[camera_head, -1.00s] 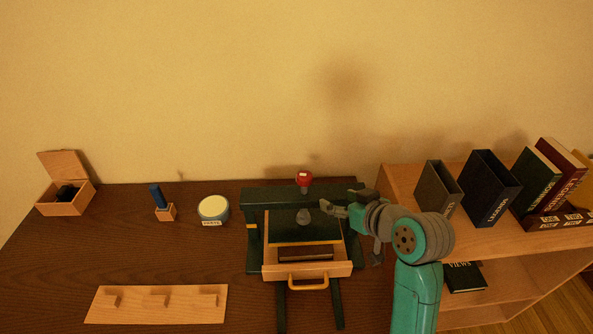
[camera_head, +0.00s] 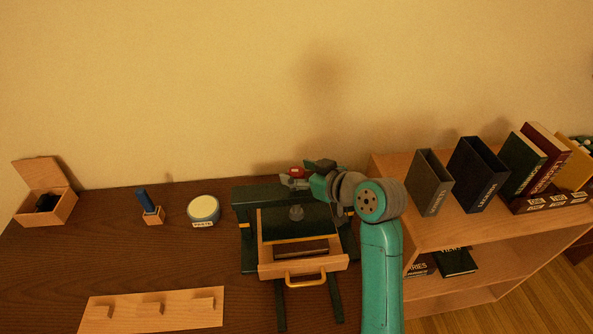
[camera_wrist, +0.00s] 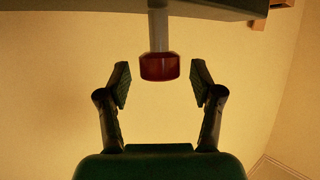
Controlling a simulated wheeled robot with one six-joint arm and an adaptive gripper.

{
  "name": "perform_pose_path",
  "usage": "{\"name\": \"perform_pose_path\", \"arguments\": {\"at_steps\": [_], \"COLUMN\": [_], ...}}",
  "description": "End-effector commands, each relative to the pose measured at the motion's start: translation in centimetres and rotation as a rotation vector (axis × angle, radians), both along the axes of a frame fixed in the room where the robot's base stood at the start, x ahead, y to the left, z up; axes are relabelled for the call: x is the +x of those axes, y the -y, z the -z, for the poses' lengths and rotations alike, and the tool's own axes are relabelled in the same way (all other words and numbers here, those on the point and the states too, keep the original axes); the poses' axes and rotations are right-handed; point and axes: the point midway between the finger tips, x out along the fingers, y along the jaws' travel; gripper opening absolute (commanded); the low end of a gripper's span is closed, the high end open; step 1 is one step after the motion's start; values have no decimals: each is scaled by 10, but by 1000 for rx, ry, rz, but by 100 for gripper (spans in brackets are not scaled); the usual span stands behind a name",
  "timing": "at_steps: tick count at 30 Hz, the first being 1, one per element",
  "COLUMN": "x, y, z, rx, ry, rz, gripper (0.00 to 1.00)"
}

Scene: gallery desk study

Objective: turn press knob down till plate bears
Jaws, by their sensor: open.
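The dark green press (camera_head: 245,197) stands on the desk, with its red knob (camera_head: 296,172) on top. The red knob also shows in the wrist view (camera_wrist: 159,67), on a grey screw shaft (camera_wrist: 158,30). My gripper (camera_wrist: 161,84) is open, its two fingers on either side of the knob with a gap at each side. In the head view my gripper (camera_head: 299,180) is at the knob and partly hides it. A grey rounded piece (camera_head: 296,212) shows below the press's top beam. Whether the press plate touches anything below, I cannot tell.
A wooden drawer (camera_head: 303,270) with a brass handle sticks out at the press front, a dark book (camera_head: 301,252) inside. A round paste tin (camera_head: 203,209), a blue-handled tool (camera_head: 146,200) and an open box (camera_head: 62,211) stand left. A shelf (camera_head: 436,226) with books stands right.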

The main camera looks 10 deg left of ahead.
Motion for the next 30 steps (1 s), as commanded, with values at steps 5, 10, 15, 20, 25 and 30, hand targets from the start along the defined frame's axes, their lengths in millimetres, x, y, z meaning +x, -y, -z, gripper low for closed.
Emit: {"name": "perform_pose_path", "arguments": {"at_steps": [5, 10, 15, 20, 25, 30], "x": [6, 7, 7, 7, 7, 6], "y": [-8, -9, -9, -8, -9, -10], "z": [5, 5, 5, 5, 5, 5], "rx": [-1, 0, 0, 0, -1, -2], "ry": [-1, 0, 0, -1, -1, -2], "rz": [0, 1, 1, 1, 4, 66], "gripper": [66, 66, 53, 13, 5, 5]}}
